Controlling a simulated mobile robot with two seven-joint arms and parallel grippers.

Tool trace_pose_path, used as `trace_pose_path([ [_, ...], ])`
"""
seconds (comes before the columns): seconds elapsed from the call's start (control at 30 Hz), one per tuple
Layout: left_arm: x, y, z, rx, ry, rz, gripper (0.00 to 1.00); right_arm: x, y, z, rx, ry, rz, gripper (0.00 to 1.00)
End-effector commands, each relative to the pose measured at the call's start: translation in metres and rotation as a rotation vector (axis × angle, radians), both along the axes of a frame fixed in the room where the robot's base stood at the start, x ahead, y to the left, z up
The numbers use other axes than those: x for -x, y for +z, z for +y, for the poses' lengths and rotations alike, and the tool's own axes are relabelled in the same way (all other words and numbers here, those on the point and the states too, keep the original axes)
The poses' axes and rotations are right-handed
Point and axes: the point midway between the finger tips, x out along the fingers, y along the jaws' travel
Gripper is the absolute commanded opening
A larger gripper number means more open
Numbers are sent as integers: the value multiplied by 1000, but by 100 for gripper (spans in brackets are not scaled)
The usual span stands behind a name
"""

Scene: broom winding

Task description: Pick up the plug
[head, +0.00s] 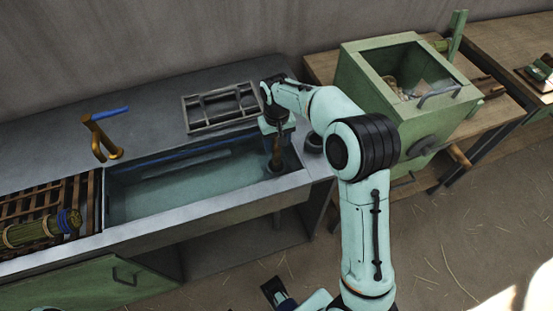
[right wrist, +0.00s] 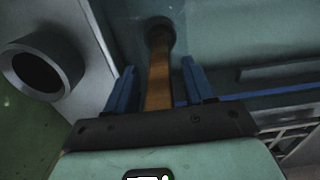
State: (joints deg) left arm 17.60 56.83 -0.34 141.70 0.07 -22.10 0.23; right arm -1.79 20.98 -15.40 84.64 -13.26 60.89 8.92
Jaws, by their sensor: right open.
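The plug (head: 276,158) has an upright brown wooden handle and stands at the right end of the water-filled basin (head: 205,193). In the right wrist view the handle (right wrist: 159,88) runs down to a dark round base in the water. My right gripper (head: 277,140) is over that end of the basin, pointing down. Its two blue fingers (right wrist: 158,68) are open, one on each side of the handle, with gaps showing. A dark and blue end (head: 275,292) at the bottom edge seems to be my left gripper; its jaws cannot be made out.
A dark round cup (head: 314,142) stands on the rim right of the basin. A grey rack (head: 221,107) lies behind it, and a brass tap (head: 101,137) with a blue lever stands at the left. A wooden slatted rack (head: 40,205) holds a green bundle. A green box (head: 440,110) is at the right.

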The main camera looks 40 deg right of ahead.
Motion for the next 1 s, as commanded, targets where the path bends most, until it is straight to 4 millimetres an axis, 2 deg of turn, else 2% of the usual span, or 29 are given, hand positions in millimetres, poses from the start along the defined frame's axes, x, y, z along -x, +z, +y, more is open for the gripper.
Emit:
trace_pose_path([
  [0.2,0,0,0,0,0,0,80,0,-1,0,0,0,0,53],
  [0.23,0,0,0,0,0,0,80,0,-1,0,0,0,0,47],
  [0.37,0,0,0,0,0,0,80,0,-1,0,0,1,0,4],
  [0.4,0,0,0,0,0,0,80,0,-1,0,0,1,0,0],
  [0.77,0,0,0,0,0,0,80,-1,2,0,0,1,-2,0],
  [1.0,-1,4,0,0,-1,-1,80,-1,25,1,-1,1,-4,0],
])
